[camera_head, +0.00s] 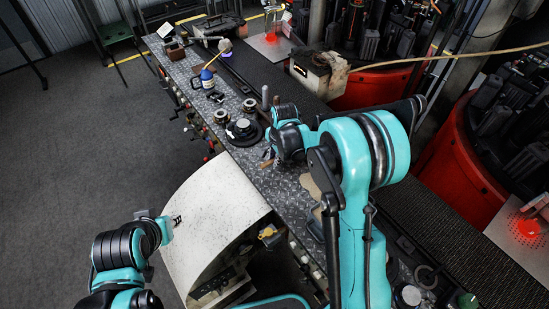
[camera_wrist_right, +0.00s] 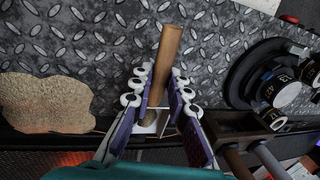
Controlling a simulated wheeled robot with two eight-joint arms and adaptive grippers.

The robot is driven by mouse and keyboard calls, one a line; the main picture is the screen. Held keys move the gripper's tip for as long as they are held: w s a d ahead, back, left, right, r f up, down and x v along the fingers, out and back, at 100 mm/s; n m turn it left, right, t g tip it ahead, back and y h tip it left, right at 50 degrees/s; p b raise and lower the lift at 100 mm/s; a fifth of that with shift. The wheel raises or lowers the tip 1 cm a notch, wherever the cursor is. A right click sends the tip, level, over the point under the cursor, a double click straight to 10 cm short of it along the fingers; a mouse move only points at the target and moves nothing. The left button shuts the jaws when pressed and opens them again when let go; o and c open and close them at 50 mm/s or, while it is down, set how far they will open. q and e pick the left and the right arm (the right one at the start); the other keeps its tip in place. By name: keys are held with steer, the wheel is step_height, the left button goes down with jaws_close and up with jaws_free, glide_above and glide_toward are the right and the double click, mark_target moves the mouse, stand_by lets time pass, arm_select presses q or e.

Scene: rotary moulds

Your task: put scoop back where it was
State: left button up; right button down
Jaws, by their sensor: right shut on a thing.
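The scoop (camera_wrist_right: 169,45) shows in the right wrist view as a plain wooden handle, with a small pale part at its near end between the finger pads. My right gripper (camera_wrist_right: 159,76) is shut on it, with a finger on each side, above the diamond-plate bench top (camera_wrist_right: 215,35). The scoop's bowl is not clear, and I cannot tell whether the scoop touches the plate. In the head view my right gripper (camera_head: 270,157) is over the bench, partly hidden by my arm. My left gripper (camera_head: 177,220) is above the pale curved panel; its fingers are too small to read.
A black round base with dials (camera_head: 243,131) stands close beside the right gripper. A flat tan patch (camera_wrist_right: 45,103) lies on the plate's other side. Red round machines (camera_head: 375,88) stand at the right.

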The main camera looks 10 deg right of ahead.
steer(key=c, duration=1.5)
jaws_free()
steer(key=shift+o, duration=0.2)
steer(key=shift+r+p, duration=0.4)
steer(key=shift+p, duration=0.1)
steer(key=s+d+r+n+t+p, duration=0.15)
steer(key=s+r, duration=0.25)
steer(key=r, duration=0.5)
steer(key=s+r+n+p, duration=0.1)
steer(key=s+r+n, duration=0.1)
steer(key=s+r, duration=0.45)
steer(key=s+d+r+n+t, duration=0.1)
steer(key=s+r+n+t, duration=0.1)
steer(key=s+n, duration=0.8)
steer(key=s+t, duration=0.1)
steer(key=s, duration=0.3)
steer(key=shift+d+r+t+h, duration=0.2)
steer(key=shift+d+t+h, duration=0.05)
steer(key=shift+t+h, duration=0.15)
